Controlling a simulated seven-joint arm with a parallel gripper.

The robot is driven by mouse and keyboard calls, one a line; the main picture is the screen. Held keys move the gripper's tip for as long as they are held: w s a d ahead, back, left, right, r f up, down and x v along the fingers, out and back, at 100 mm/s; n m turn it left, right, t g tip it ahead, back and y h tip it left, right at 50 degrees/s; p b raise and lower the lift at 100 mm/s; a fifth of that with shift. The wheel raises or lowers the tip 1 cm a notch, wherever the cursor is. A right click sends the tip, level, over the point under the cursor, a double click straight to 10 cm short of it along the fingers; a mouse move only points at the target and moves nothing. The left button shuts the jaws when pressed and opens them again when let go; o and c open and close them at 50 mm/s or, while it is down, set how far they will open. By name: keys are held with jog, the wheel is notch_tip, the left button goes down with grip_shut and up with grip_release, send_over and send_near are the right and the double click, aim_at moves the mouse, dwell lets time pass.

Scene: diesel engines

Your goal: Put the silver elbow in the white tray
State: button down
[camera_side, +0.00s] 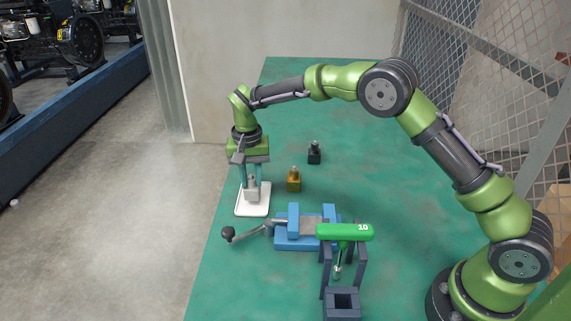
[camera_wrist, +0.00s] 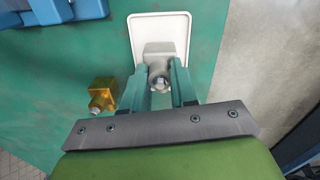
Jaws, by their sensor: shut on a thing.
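The silver elbow (camera_side: 252,191) is a grey block with a short round neck on top. My gripper (camera_side: 252,182) points straight down and is shut on it, with one finger on each side. In the wrist view the silver elbow (camera_wrist: 158,62) sits between my gripper's fingers (camera_wrist: 160,78). The white tray (camera_side: 250,211) lies flat near the left edge of the green table. It also shows in the wrist view (camera_wrist: 180,22), with the elbow over its near part. I cannot tell whether the elbow touches the tray floor.
A brass elbow (camera_side: 294,180) stands right of the tray, and a black elbow (camera_side: 314,153) stands farther back. A blue vise (camera_side: 297,236) with a handle is in front. A green-handled tool (camera_side: 344,232) stands in a dark holder (camera_side: 342,303). The table (camera_side: 400,240) is clear at right.

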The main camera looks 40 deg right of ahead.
jog(key=shift+f, duration=0.85)
jog(key=shift+f, duration=0.15)
jog(key=c, duration=0.9)
grip_release()
